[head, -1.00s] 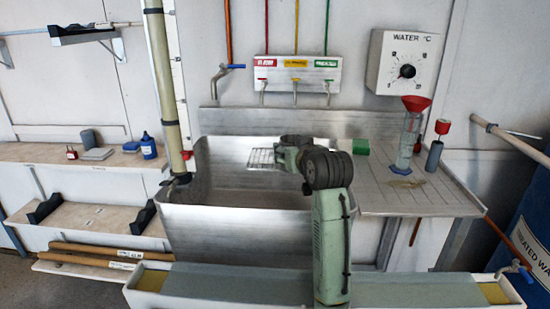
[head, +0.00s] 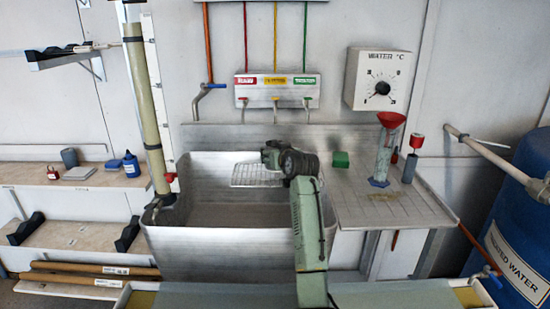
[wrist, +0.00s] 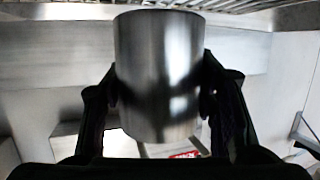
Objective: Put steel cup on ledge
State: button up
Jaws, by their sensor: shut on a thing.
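The steel cup (wrist: 158,75) is a shiny plain cylinder in the wrist view. My gripper (wrist: 160,95) is shut on it, with one dark finger against each side. In the head view my arm reaches over the metal sink (head: 190,232), near the wire rack (head: 255,177) at its back. There my arm hides the gripper's fingers and the cup. I cannot tell for sure which surface is the ledge; a wooden shelf (head: 30,176) runs along the left wall.
The grey cup (head: 69,158), red padlock (head: 52,172) and blue bottle (head: 131,165) stand on the left shelf. A blue barrel (head: 515,220) stands far right.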

jog(key=shift+f, duration=1.15)
jog(key=shift+f, duration=0.2)
jog(key=o, duration=1.2)
jog(key=shift+r, duration=0.15)
